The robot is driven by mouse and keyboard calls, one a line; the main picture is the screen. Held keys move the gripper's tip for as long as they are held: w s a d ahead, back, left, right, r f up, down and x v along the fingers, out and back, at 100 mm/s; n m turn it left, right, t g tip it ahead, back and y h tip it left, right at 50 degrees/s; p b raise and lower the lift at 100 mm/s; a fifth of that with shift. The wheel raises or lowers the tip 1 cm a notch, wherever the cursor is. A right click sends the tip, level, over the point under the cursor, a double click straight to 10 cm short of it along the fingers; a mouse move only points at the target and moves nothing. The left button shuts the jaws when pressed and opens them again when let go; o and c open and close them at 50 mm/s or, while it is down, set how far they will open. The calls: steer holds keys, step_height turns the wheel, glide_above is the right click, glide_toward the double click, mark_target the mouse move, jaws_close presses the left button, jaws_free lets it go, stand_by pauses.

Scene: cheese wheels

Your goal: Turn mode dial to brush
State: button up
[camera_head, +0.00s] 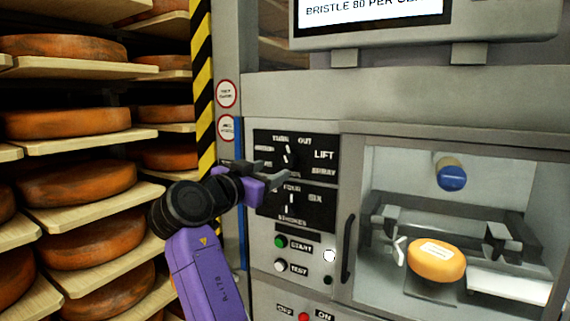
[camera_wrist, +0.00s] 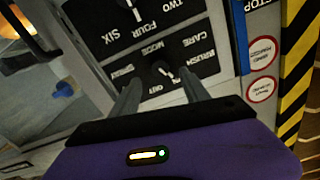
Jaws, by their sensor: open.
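The care mode dial (camera_wrist: 166,70) is on a black panel that appears upside down in the wrist view. Its white pointer slants down and right there. The brush label (camera_wrist: 203,57) is to its right and an off label (camera_wrist: 155,88) below it. In the head view the upper dial (camera_head: 288,155) shows its white pointer slanting up and left. My gripper (camera_head: 277,172) is open in front of the panel, hiding part of it. In the wrist view my gripper (camera_wrist: 158,78) has one finger on each side of the dial. I cannot tell whether the fingers touch it.
A second dial (camera_head: 290,203) sits just below, with green start (camera_head: 281,242) and white test (camera_head: 281,267) buttons under it. A handle (camera_head: 347,248) stands right of the panel, beside a window with a cheese wheel (camera_head: 437,260). Shelves of cheese (camera_head: 66,123) fill the left.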

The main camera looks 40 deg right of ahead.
mark_target(287, 162)
steer(key=x, duration=0.2)
steer(key=p+x, duration=0.1)
steer(key=x, duration=0.1)
steer(key=p+x, duration=0.1)
steer(key=x, duration=0.1)
steer(key=shift+d+r, duration=0.2)
steer(key=shift+r, duration=0.15)
steer(key=shift+w+d+f, duration=0.1)
steer(key=shift+w+d, duration=0.15)
steer(key=shift+d, duration=0.4)
jaws_close()
